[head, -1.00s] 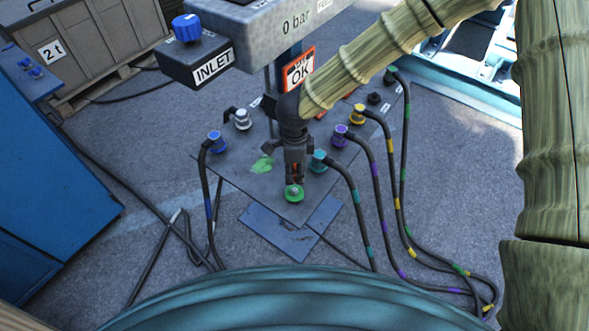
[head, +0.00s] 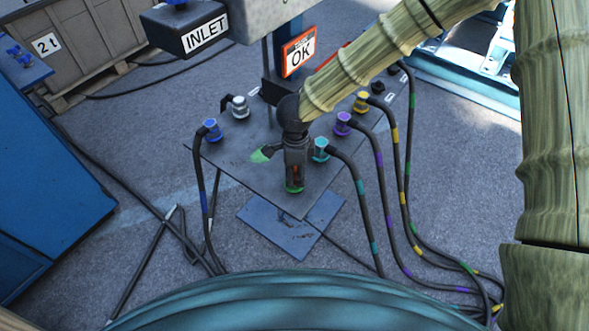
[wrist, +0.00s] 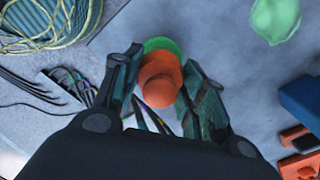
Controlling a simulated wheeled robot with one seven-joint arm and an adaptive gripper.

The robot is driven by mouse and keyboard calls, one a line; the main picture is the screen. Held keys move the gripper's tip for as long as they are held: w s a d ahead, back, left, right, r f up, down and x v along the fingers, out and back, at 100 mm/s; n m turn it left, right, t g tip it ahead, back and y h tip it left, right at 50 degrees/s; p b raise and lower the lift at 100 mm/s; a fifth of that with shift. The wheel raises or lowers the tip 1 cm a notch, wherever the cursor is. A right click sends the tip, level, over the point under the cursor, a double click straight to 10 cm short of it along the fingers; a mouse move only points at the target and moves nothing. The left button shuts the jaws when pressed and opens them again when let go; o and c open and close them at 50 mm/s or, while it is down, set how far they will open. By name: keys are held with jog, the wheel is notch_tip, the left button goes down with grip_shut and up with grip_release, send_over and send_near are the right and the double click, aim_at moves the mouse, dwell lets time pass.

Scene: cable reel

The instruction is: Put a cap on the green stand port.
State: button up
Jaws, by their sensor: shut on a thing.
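The green port (head: 294,189) sits near the front corner of the grey stand plate (head: 228,158). In the wrist view its green rim (wrist: 160,44) shows just beyond the fingers. My gripper (head: 295,178) points down over the port, its fingers right at it. It is shut on an orange cap (wrist: 158,85), which also shows as a small orange-red strip between the fingers in the head view. The cap lines up over the green port and hides most of it. I cannot tell whether the cap is fully seated.
A teal connector (head: 320,150) with a cable stands close right of my gripper. Purple (head: 342,124), yellow (head: 361,102) and blue (head: 211,130) connectors stand farther off. A green patch (head: 262,154) marks the plate. The INLET box (head: 187,33) is above, back left.

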jog(key=shift+f, duration=0.35)
jog(key=shift+a+p, duration=0.1)
jog(key=shift+p, duration=1.1)
jog(key=shift+f, duration=0.3)
dwell(0.6)
jog(key=o, duration=1.3)
notch_tip(320, 180, up, 12)
